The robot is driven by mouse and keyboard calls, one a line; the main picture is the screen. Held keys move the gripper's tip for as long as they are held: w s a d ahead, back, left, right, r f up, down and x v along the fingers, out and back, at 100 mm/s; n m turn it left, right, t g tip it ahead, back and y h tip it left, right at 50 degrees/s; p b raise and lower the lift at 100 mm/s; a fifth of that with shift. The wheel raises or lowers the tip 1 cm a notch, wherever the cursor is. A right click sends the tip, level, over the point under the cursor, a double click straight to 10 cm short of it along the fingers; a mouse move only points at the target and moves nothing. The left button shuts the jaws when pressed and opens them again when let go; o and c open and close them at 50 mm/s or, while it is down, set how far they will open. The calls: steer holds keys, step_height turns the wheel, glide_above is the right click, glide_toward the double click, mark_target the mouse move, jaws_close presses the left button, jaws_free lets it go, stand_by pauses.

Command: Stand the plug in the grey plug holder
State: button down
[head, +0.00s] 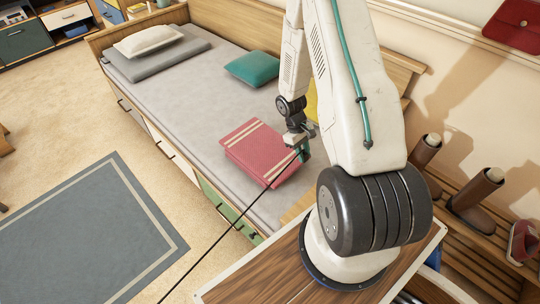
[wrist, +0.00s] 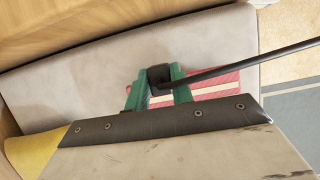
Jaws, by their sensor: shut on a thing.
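My gripper (head: 303,153) hangs above the bed, near the right edge of the folded red blanket. In the wrist view, the green fingers of my gripper (wrist: 159,68) are shut on a black plug (wrist: 158,78). The black cord (wrist: 250,62) leaves the plug toward the upper right of that view. In the head view the taut cord (head: 235,223) runs from my gripper down to the lower left and out of the picture. I cannot make out the grey plug holder in either view.
The bed (head: 215,105) bears the striped red blanket (head: 255,148), a teal cushion (head: 252,68), a pale cushion (head: 147,40) and a partly hidden yellow cushion (head: 311,100). Boots (head: 478,190) stand on a slatted rack at right. A blue-grey rug (head: 95,235) lies on open floor.

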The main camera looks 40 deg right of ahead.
mark_target(308, 155)
steer(key=shift+s+d+f, duration=0.25)
steer(key=shift+s+f, duration=0.3)
steer(key=shift+s, duration=0.1)
steer(key=shift+s+d+f, duration=0.2)
steer(key=shift+s+f, duration=0.3)
steer(key=shift+s, duration=0.1)
steer(key=shift+f, duration=4.7)
steer(key=c, duration=1.2)
jaws_free()
steer(key=shift+f, duration=0.15)
